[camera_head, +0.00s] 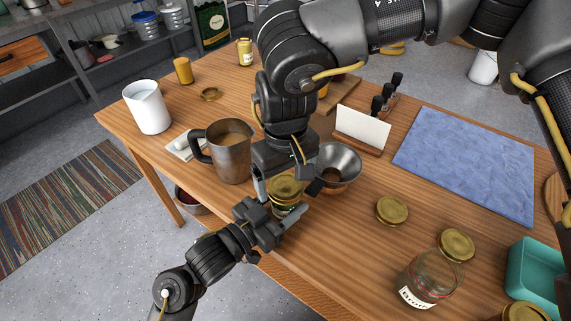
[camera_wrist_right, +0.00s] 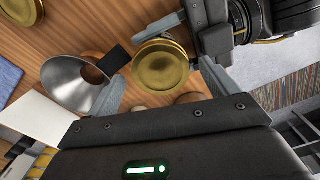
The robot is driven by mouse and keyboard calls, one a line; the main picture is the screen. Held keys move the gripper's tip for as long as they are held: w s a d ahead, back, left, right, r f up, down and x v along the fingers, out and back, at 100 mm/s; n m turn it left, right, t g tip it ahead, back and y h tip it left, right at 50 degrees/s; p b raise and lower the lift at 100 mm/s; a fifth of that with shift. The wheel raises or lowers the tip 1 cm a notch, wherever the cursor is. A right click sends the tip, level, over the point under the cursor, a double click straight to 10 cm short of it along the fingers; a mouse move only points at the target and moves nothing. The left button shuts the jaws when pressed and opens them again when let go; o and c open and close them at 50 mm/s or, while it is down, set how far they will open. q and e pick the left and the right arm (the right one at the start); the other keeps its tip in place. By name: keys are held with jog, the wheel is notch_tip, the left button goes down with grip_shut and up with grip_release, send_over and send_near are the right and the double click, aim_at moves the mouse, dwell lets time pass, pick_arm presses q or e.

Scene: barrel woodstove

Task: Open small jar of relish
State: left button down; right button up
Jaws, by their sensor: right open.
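The small jar of relish (camera_head: 287,208) stands near the table's front edge, its gold lid (camera_head: 285,185) on top. The lid also shows from above in the right wrist view (camera_wrist_right: 160,67). My right gripper (camera_head: 288,192) points down over the jar from above, open, with one finger on each side of the lid. Gaps show beside the lid in the wrist view. My left gripper (camera_head: 282,212) reaches in from the front left, low at the jar's body. One of its fingers lies along the jar's near side; the other is hidden, so its grip is unclear.
A metal pitcher (camera_head: 232,158) stands close left, a metal funnel (camera_head: 340,160) close right. An uncovered glass jar (camera_head: 425,278), loose gold lids (camera_head: 391,210) and a teal bin (camera_head: 535,270) are at right. A blue mat (camera_head: 465,165) lies behind them. A white container (camera_head: 150,112) stands far left.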

jog(key=shift+f, duration=0.35)
